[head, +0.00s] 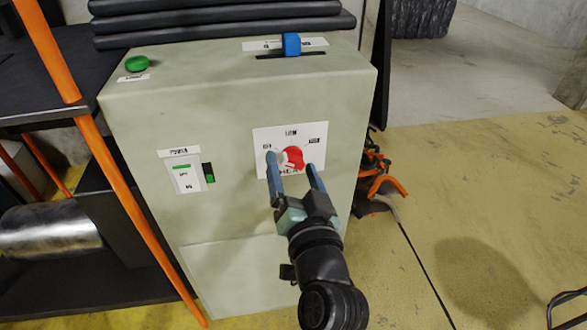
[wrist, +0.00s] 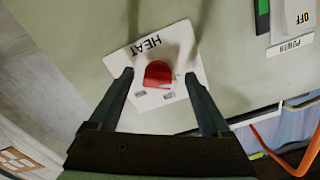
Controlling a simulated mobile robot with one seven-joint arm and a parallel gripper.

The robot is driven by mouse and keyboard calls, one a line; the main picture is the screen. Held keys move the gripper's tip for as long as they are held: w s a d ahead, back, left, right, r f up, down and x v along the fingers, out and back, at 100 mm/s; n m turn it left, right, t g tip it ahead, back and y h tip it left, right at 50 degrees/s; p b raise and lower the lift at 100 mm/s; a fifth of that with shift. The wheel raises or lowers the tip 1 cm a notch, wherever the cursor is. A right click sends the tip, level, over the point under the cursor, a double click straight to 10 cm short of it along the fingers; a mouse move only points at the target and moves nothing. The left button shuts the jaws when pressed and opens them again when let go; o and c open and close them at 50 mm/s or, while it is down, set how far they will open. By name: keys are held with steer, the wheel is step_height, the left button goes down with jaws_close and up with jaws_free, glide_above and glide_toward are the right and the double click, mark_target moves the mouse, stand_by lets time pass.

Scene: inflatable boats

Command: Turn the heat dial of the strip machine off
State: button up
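The strip machine (head: 225,110) is a pale green cabinet. A white plate (head: 262,133) on its front, marked HEAT, carries the red heat dial (head: 296,157). The dial has a pale mark on its left in the head view; I cannot read which small label it points to. My gripper (head: 290,164) is open, with its two fingers pointing at the plate, one on each side of the dial. In the wrist view the red dial (wrist: 158,74) sits between the fingertips with a gap on both sides. The fingers partly hide the plate in the head view.
A power switch (head: 185,173) is left of the dial. A green button (head: 137,64) and a blue slider (head: 291,44) are on top, before stacked dark sheets (head: 220,22). Orange rack posts (head: 122,190) stand left. The yellow floor (head: 480,190) at right is mostly clear.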

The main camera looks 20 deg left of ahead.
steer(key=shift+s+d, duration=0.1)
steer(key=p+v, duration=0.1)
steer(key=v, duration=1.1)
steer(key=shift+s+d, duration=0.2)
steer(key=shift+s, duration=0.1)
steer(key=w+d+r+n+t+h+p, duration=0.1)
steer(key=w+d+r+t+h, duration=0.15)
steer(key=r, duration=0.95)
steer(key=w+d+r+t+h+p, duration=0.1)
steer(key=w+d+r+t+p, duration=0.2)
steer(key=r, duration=0.9)
steer(key=s+d+r+m+t+h+p, duration=0.1)
steer(key=s+d+r+t+h, duration=0.2)
steer(key=r, duration=0.8)
steer(key=s+d+r+m+t+h+p, duration=0.1)
steer(key=s+r+t+h, duration=0.3)
steer(key=r, duration=0.6)
step_height(320, 180, up, 37)
steer(key=p, duration=3.6)
steer(key=shift+f, duration=0.25)
steer(key=shift+w+a+y, duration=0.15)
steer(key=shift+y, duration=0.1)
